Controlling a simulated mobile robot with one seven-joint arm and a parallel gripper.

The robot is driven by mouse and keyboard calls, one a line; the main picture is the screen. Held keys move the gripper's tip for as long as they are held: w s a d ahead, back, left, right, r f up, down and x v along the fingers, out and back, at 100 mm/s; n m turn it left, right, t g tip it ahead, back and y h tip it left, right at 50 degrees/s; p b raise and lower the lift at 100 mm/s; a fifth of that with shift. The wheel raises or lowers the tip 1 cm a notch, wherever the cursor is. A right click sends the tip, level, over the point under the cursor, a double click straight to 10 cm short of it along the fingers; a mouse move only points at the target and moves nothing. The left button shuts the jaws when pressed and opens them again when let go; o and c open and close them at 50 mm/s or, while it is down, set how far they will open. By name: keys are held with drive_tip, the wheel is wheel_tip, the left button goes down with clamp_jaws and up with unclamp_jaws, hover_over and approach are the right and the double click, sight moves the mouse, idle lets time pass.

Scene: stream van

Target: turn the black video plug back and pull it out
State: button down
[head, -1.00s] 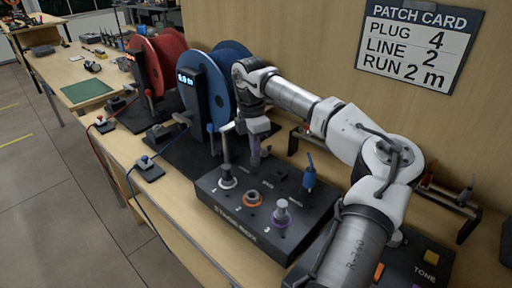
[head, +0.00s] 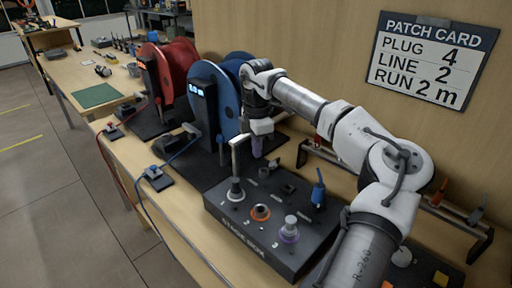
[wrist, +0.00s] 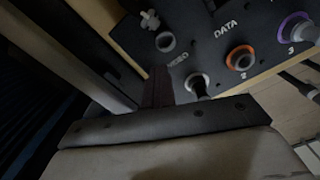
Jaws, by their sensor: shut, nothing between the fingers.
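The black stage box (head: 262,243) stands on the bench with numbered sockets. The black video plug (head: 235,188) stands upright at the pale-ringed socket 1 at the box's left. In the wrist view a dark stub of this plug (wrist: 202,90) shows in its pale ring by the VIDEO label, partly hidden by my gripper's body. I cannot tell how it is turned. My gripper (head: 257,154) points down behind and above the plug, apart from it. It is shut and empty. Its dark fingers also show in the wrist view (wrist: 158,88), left of the plug.
An orange-ringed socket 2 (head: 260,212) and a purple-ringed socket 3 with a silver plug (head: 290,229) are on the box's front. A blue plug (head: 318,188) stands at its right back. A blue reel (head: 228,110) and red reel (head: 178,70) stand behind left.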

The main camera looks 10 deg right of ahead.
drive_tip(key=c, duration=1.7)
unclamp_jaws()
drive_tip(key=shift+s+d, duration=0.1)
drive_tip(key=shift+s, duration=0.05)
wheel_tip(320, 180, up, 14)
drive_tip(key=b, duration=0.1)
